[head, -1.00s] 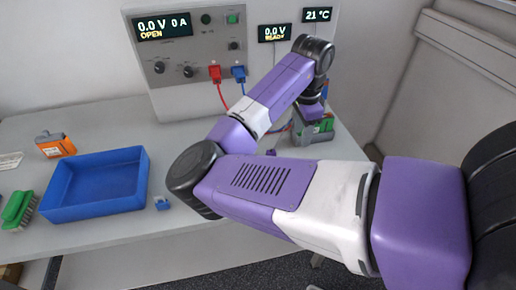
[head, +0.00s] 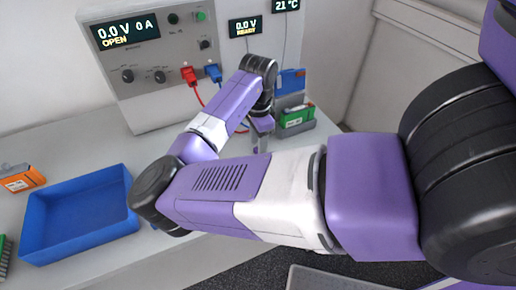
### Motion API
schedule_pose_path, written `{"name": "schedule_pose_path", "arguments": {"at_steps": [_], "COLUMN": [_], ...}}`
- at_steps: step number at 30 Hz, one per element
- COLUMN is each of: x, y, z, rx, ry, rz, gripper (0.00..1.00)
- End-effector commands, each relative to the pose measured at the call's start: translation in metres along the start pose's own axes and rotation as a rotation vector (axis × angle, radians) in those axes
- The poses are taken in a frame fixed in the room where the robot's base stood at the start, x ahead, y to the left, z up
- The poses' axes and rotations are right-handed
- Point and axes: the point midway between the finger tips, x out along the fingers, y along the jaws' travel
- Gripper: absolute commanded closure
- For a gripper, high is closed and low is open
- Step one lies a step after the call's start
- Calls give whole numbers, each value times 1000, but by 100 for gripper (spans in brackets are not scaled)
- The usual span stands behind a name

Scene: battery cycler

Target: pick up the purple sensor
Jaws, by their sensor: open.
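My gripper (head: 261,146) points down above the right part of the grey bench, in front of the cycler. It is open, its fingertips small and partly blurred in the head view. I cannot make out the purple sensor apart from my own purple arm, which covers much of the bench. I cannot tell whether anything lies between the fingers.
The cycler (head: 150,84) stands at the back, with red (head: 189,75) and blue (head: 213,72) plugs. A blue tray (head: 78,247) and an orange object (head: 20,179) lie left.

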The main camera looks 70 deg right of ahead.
Motion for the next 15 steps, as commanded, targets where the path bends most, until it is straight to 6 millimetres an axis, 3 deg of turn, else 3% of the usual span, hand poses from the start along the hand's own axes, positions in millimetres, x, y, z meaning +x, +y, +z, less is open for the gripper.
{"name": "schedule_pose_path", "arguments": {"at_steps": [4,11,15], "x": [12,14,14], "y": [0,0,0], "z": [-1,0,0], "rx": [1,1,1], "ry": [1,0,0], "rz": [1,1,0], "gripper": [56,56,82]}}
